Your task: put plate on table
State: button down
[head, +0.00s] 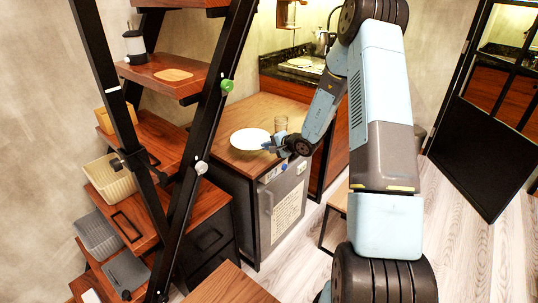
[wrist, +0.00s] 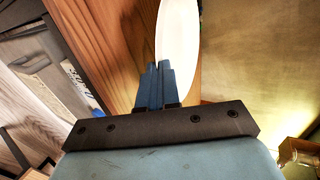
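My gripper (head: 270,146) is at the plate's right edge. In the wrist view the two blue fingers (wrist: 155,75) are close together with the plate (wrist: 179,35) at their tips, seen nearly edge-on. They look shut on its rim. Another wooden tabletop (head: 232,286) shows at the bottom of the head view.
At left are wooden stair steps with a cream basket (head: 110,177), a grey basket (head: 97,233) and black rails. A small stool (head: 338,196) stands right of the cabinet. Floor is open at right.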

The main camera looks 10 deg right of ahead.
aim_at(267, 159)
jog(key=shift+w+d+f, duration=0.1)
jog(key=shift+w+f, duration=0.95)
jog(key=shift+f, duration=0.2)
notch_tip(267, 159, down, 3)
jog(key=shift+w+f, duration=0.1)
jog(key=c, duration=1.6)
grip_release()
jog(key=shift+c, duration=0.2)
